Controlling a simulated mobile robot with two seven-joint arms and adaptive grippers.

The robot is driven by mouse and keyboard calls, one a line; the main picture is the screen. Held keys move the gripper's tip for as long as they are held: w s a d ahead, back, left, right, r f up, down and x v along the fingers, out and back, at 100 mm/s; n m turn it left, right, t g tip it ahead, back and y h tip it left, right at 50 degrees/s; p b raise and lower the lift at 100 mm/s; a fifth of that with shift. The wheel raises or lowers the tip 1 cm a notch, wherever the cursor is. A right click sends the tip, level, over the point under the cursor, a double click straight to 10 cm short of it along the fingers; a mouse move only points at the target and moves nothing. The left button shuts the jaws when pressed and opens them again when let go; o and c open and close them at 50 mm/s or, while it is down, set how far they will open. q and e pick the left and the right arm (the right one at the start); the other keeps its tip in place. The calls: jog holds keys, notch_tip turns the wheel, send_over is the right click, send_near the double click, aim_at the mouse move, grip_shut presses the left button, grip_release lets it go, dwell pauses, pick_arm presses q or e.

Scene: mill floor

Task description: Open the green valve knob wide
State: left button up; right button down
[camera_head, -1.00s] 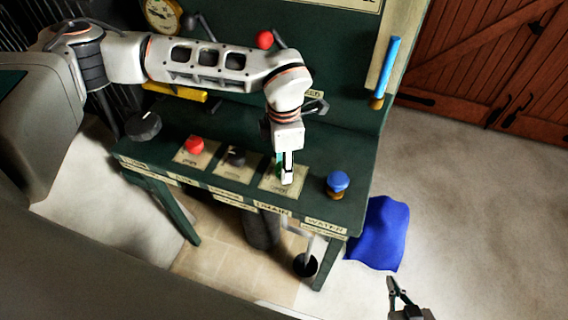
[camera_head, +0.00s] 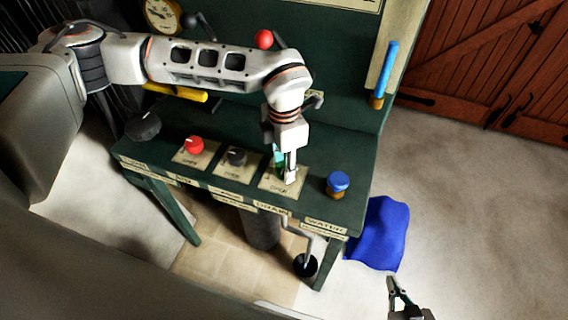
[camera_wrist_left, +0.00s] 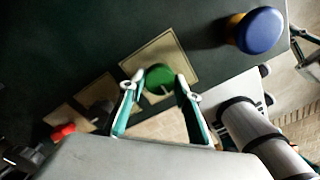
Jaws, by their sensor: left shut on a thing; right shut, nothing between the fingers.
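The green valve knob (camera_wrist_left: 158,77) is a round knob with a pale pointer mark, on a cream plate on the green bench. My left gripper (camera_wrist_left: 156,84) is shut on it, one finger on each side. In the head view, my left gripper (camera_head: 288,176) points down over the plate marked with a label, and its fingers and wrist hide most of the knob. My right gripper (camera_head: 394,281) is shut and empty, low at the right over the floor, well away from the bench.
A blue knob (camera_head: 338,183) stands right of the green one. A black knob (camera_head: 236,157) and a red knob (camera_head: 195,145) are to its left, and a larger dark knob (camera_head: 143,125) further left. A blue cloth (camera_head: 383,234) lies on the floor.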

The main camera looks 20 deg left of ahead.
pick_arm(q)
jog(key=o, duration=1.1)
jog(key=shift+r, duration=0.2)
notch_tip(320, 180, up, 12)
jog(key=shift+f, duration=0.2)
jog(key=shift+s+f, duration=0.1)
jog(key=shift+s, duration=0.05)
